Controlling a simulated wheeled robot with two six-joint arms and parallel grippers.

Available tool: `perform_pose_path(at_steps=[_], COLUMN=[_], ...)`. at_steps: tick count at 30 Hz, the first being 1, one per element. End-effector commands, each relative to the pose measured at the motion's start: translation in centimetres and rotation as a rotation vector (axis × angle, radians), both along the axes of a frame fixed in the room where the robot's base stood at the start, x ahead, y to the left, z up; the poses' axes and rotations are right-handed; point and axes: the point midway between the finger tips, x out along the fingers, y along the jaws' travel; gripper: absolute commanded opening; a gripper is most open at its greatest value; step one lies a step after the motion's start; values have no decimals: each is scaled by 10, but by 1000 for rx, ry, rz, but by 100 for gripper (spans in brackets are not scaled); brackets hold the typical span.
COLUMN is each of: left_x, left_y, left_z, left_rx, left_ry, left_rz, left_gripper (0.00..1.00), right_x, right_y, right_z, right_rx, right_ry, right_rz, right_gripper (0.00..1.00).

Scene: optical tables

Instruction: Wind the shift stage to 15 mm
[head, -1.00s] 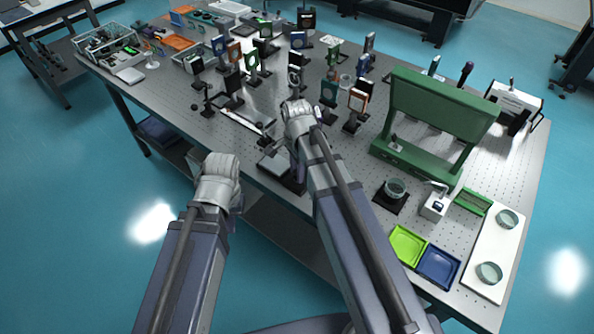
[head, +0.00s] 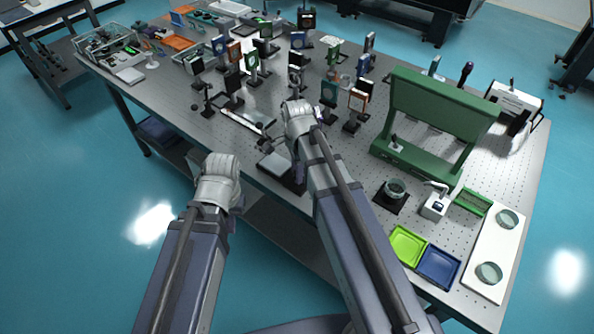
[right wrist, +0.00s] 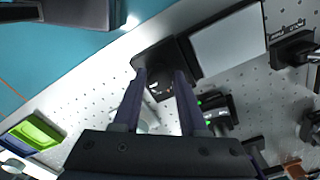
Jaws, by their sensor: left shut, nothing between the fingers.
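The shift stage shows in the head view as a small dark unit with a pale grey top plate (head: 273,164) at the table's front edge, partly behind my right arm. In the right wrist view its plate (right wrist: 228,42) is at upper centre, with a dark round knob (right wrist: 160,84) beside it. My right gripper (right wrist: 160,76) has its two fingers apart, one on each side of the knob; whether they press on it is unclear. The right gripper is also in the head view (head: 298,112). My left gripper (head: 220,168) is shut and empty, off the table's front edge. No scale reading is legible.
Several optics mounts (head: 252,62) stand behind the stage. A green frame (head: 440,105) stands to the right, with a green tray (head: 407,246) and a blue tray (head: 438,266) near the front edge. Open floor (head: 80,230) lies to the left.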

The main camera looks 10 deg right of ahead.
Motion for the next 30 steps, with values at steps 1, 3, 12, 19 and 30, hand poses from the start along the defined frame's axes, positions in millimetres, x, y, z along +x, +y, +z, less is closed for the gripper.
perform_pose_path(at_steps=[1,3,12,19,30], left_x=[0,0,0,0,0], left_y=[0,0,0,0,0], left_z=[0,0,0,7,50], left_rx=[0,0,0,0,0], left_ry=[0,0,0,0,0], left_rz=[0,0,0,0,0], left_gripper=[0,0,0,0,0], right_x=[0,0,0,0,0], right_y=[0,0,0,0,0], right_z=[0,0,0,7,50], right_rx=[0,0,0,0,0], right_ry=[0,0,0,0,0], right_rz=[0,0,1,1,1], right_gripper=[49,57,67,67,67])
